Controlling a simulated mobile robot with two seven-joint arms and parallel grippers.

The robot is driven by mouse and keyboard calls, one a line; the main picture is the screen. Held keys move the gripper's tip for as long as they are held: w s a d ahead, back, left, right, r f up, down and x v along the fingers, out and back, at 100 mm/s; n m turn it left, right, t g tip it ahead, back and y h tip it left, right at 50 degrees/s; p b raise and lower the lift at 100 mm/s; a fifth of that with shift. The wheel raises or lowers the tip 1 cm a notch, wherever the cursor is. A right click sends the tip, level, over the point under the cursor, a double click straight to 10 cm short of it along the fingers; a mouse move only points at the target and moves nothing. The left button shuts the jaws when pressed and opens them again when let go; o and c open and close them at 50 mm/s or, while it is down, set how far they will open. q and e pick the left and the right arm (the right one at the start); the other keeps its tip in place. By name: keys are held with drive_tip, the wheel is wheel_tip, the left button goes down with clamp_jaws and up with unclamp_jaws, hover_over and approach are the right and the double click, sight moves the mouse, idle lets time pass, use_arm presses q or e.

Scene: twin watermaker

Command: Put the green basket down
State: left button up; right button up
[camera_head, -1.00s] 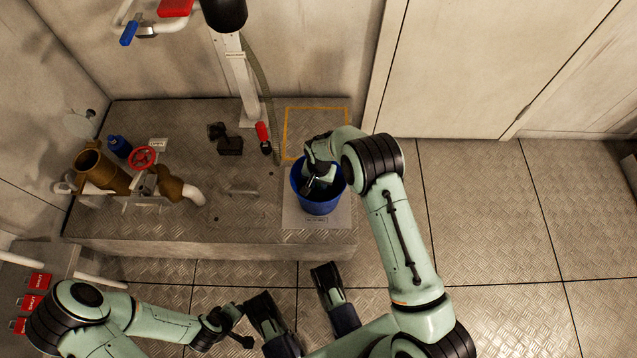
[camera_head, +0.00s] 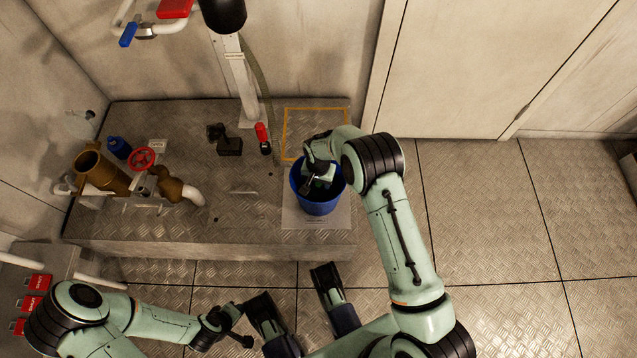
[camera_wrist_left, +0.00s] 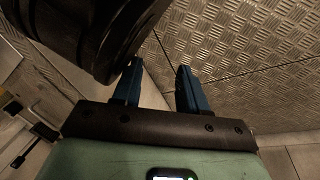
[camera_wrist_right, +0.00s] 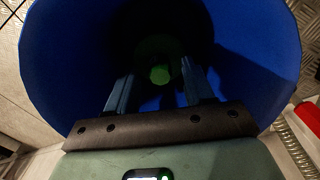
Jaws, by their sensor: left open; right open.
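A blue bucket (camera_head: 318,203) stands upright on a pale plate (camera_head: 288,222) on the metal platform. My right gripper (camera_head: 314,184) points down into the bucket. In the right wrist view its two fingers (camera_wrist_right: 160,90) are apart and empty. Beyond them, deep in the dark bucket, is a round green thing (camera_wrist_right: 159,62), likely the green basket. It also shows as a small green patch in the head view (camera_head: 322,184). Its shape and any handle are hidden by shadow. My left gripper is open and empty in the left wrist view (camera_wrist_left: 158,88), away from the bucket.
An orange-outlined square (camera_head: 316,110) lies behind the bucket. A red-handled valve (camera_head: 262,134) stands to its left. Brown pipework (camera_head: 102,172) with a red handwheel (camera_head: 142,158) is at the platform's left. The platform's middle is mostly clear, with open floor at right.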

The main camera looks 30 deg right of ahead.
wheel_tip(320, 180, up, 6)
drive_tip(key=shift+r+p, duration=0.15)
drive_tip(key=shift+p, duration=0.6)
use_arm(q)
drive_tip(key=shift+t, duration=0.5)
drive_tip(key=r, duration=0.1)
drive_tip(key=w+d+r, duration=0.1)
drive_tip(key=r, duration=0.1)
drive_tip(key=w+r+p, duration=0.1)
drive_tip(key=shift+w+d+r, duration=0.15)
drive_tip(key=shift+d+r, duration=0.05)
drive_tip(key=shift+r, duration=0.05)
use_arm(e)
wheel_tip(320, 180, up, 5)
drive_tip(key=shift+s, duration=0.1)
